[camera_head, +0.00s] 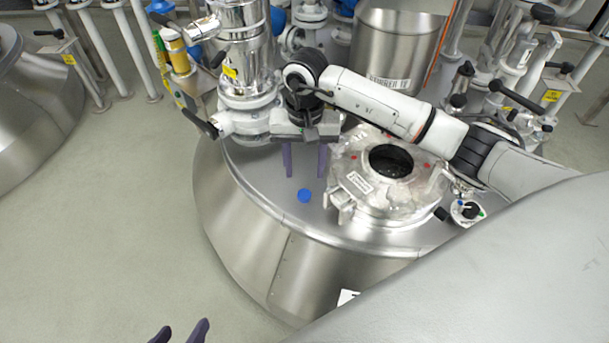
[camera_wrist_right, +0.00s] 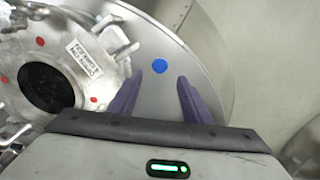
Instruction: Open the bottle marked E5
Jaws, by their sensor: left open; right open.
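No bottle with a readable E5 mark shows in either view. A round blue disc or cap (camera_head: 304,195) is on the steel reactor top (camera_head: 262,190); I cannot tell whether it is a loose cap or a bottle part. My right gripper (camera_head: 305,175) is open and empty, with its two purple fingers pointing toward the blue disc. In the right wrist view, the blue disc (camera_wrist_right: 159,66) lies just beyond and between the open fingertips (camera_wrist_right: 158,80). My left gripper (camera_head: 181,330) is open at the bottom edge of the head view, apart from the reactor; only its fingertips show.
A round hatch (camera_head: 391,163) with a dark opening and clear covering is right of the blue disc. Pipes and valves (camera_head: 244,60) stand behind my right gripper. A black-handled valve (camera_head: 466,211) is at the right. The floor (camera_head: 120,220) at left is clear.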

